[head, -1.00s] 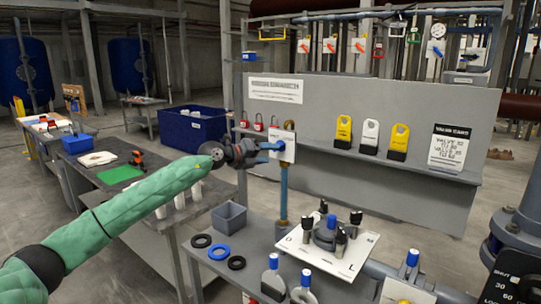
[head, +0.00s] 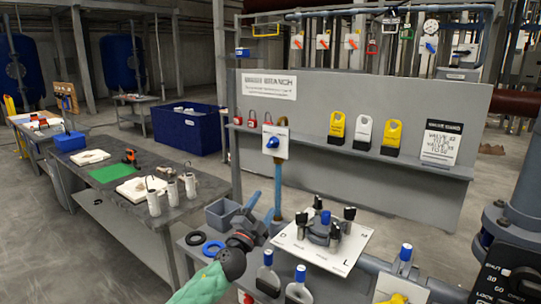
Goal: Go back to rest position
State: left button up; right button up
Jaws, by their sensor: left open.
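My left arm, in a green sleeve, comes in from the bottom of the head view. My left gripper (head: 243,207) is open and seems empty, its fingers pointing up and away over the grey bench. It is beside the small grey bin (head: 220,214) and in front of the lower part of the vertical pipe. My right gripper is not in view.
The bench holds a black ring (head: 196,238), a blue ring (head: 213,248), a white plate with a multi-knob valve (head: 322,235) and blue-topped bottles. A dark table (head: 120,205) with white cylinders stands left. The grey panel (head: 400,190) stands behind. Open floor lies between.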

pick_arm(q)
jog(key=s+a+f+n+g+y, duration=0.4)
jog(key=s+a+f+n+y, duration=0.25)
jog(key=s+f, duration=0.55)
jog(key=s+a+f+n+g+y, duration=0.3)
jog(key=s+a+f+n+y, duration=0.2)
jog(key=s+a+f+n, duration=0.6)
jog(key=s+a+f+g+h, duration=0.1)
jog(key=s+f+g, duration=0.45)
jog(key=s, duration=0.75)
jog(key=s+a+f+g, duration=0.1)
jog(key=s+f+g, duration=0.45)
jog(key=s, duration=0.75)
notch_tip(320, 180, down, 28)
jog(key=w+d, duration=0.2)
jog(key=s+f, duration=0.4)
jog(key=f, duration=0.7)
jog(key=s+f+m+b, duration=0.1)
jog(key=s+f, duration=0.3)
jog(key=f, duration=0.8)
jog(key=shift+s+d, duration=0.15)
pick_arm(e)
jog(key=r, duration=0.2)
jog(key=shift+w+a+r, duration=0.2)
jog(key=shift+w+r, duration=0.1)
